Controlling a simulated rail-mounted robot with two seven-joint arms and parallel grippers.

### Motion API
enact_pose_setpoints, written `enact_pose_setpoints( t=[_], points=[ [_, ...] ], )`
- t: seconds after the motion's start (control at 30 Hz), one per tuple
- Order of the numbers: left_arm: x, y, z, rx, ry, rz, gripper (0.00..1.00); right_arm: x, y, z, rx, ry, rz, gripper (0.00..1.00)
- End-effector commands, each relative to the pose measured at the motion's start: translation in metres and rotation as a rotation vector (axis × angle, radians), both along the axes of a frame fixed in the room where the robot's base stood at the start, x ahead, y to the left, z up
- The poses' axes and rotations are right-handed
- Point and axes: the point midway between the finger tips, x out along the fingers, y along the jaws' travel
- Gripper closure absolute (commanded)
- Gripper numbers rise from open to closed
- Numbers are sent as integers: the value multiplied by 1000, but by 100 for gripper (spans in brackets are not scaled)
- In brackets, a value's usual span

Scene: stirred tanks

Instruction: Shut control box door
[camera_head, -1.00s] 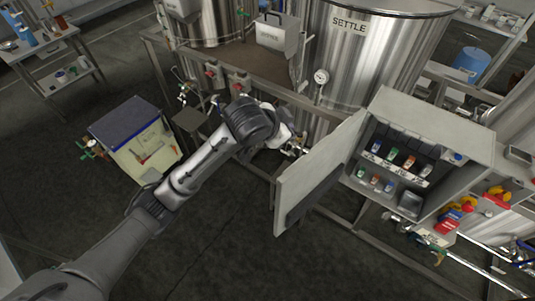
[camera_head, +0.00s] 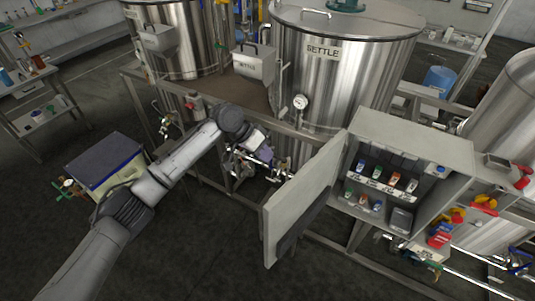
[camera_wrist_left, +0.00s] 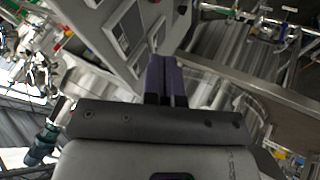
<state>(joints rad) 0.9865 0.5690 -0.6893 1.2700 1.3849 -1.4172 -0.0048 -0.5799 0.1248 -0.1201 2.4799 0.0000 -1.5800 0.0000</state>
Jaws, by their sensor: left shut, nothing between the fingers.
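The grey control box (camera_head: 412,138) stands at the right in the head view. Its door (camera_head: 300,200) is swung wide open to the left, so the switches (camera_head: 375,180) inside are visible. My left gripper (camera_head: 267,156) is on the outer side of the door, left of it, near the pipes under the SETTLE tank. Its fingers are shut and empty; in the left wrist view the dark purple fingers (camera_wrist_left: 165,80) lie together. A grey panel (camera_wrist_left: 108,28) with dark windows, apparently the door's outer face, is just ahead. I cannot tell whether they touch. My right gripper is not in view.
The SETTLE tank (camera_head: 345,80) with a gauge (camera_head: 300,102) stands behind the door. A metal frame rail (camera_head: 235,112) and valves (camera_head: 283,173) lie close to my left gripper. A blue-lidded box (camera_head: 105,160) is at the left. The floor in front is clear.

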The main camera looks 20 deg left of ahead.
Motion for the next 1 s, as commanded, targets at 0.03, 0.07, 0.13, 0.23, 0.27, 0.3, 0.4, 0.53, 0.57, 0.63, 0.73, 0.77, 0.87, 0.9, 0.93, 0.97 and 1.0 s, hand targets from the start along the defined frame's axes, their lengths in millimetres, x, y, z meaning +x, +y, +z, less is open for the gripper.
enact_pose_setpoints(
  t=[0.03,0.07,0.13,0.23,0.27,0.3,0.4,0.53,0.57,0.63,0.73,0.77,0.87,0.9,0.93,0.97,1.0],
  points=[
    [2,-6,-7,-1,3,0,100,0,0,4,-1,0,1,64],
    [3,-10,-11,-1,3,-1,100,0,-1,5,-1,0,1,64],
    [6,-17,-22,-1,4,1,100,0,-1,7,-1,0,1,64],
    [10,-28,-38,0,3,-1,100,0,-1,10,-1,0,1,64],
    [11,-31,-42,0,4,0,100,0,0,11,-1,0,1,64],
    [13,-35,-48,0,3,0,100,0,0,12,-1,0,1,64],
    [15,-45,-56,1,0,-2,100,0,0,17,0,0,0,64],
    [9,-61,-55,1,-1,-3,100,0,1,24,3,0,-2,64],
    [8,-64,-55,1,0,-2,100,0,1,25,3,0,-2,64],
    [6,-69,-56,1,0,-1,100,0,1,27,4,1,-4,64],
    [4,-75,-57,2,-1,-2,100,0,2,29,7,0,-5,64],
    [4,-76,-57,2,0,-1,100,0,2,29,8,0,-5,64],
    [3,-78,-57,1,0,0,100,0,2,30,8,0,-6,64],
    [3,-78,-57,1,0,0,100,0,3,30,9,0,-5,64],
    [3,-79,-57,1,0,0,100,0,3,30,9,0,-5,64],
    [3,-79,-57,1,0,0,100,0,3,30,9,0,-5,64],
    [3,-79,-58,1,0,0,100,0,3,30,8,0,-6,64]
  ],
)
